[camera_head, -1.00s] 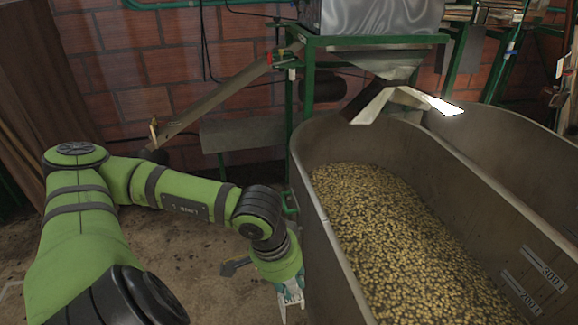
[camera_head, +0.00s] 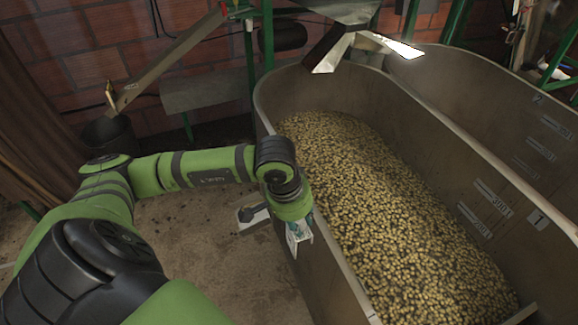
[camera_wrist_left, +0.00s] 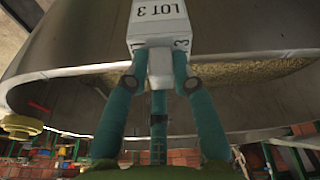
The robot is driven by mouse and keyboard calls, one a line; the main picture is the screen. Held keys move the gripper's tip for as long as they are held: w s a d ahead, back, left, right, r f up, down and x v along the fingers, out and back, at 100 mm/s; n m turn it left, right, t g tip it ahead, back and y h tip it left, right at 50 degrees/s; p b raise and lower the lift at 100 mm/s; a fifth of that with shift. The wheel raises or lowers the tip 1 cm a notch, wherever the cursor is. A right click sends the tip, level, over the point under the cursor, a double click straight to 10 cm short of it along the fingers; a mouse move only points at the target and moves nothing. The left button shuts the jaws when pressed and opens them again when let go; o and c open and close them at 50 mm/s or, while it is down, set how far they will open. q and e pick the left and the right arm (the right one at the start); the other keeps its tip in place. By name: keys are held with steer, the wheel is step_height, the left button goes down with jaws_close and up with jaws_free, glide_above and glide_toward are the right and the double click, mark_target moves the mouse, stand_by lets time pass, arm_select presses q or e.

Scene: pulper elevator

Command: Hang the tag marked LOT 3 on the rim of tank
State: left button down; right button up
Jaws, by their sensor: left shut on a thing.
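The white tag marked LOT 3 (camera_wrist_left: 158,18) is between the fingers of my left gripper (camera_wrist_left: 160,55), which is shut on it. In the head view my left gripper (camera_head: 298,238) is at the left wall of the near tank (camera_head: 335,262), overlapping its rim in the picture. The fingers and tag are mostly hidden there by the wrist. I cannot tell if the tag touches the rim. My right gripper is out of view.
A second tank (camera_head: 460,82), labelled 2 (camera_head: 538,99), stands behind on the right. A metal chute (camera_head: 340,45) hangs over the tanks' far end. The floor at left is mostly clear.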

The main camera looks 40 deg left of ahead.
arm_select(q)
steer(key=shift+w+d, duration=0.6)
steer(key=shift+w, duration=0.35)
steer(key=shift+w+d+p, duration=0.3)
steer(key=shift+w+d, duration=0.1)
steer(key=shift+w, duration=0.25)
steer(key=shift+w+d+p, duration=0.35)
steer(key=shift+w, duration=0.35)
steer(key=shift+w+d+p, duration=0.3)
steer(key=shift+w+d, duration=0.1)
steer(key=shift+w, duration=0.25)
steer(key=b+x, duration=0.3)
steer(key=b, duration=0.1)
steer(key=shift+s+a+f+b, duration=0.15)
steer(key=shift+s+f+b, duration=0.15)
steer(key=shift+f+b, duration=0.15)
steer(key=c, duration=1)
jaws_free()
steer(key=shift+o, duration=0.2)
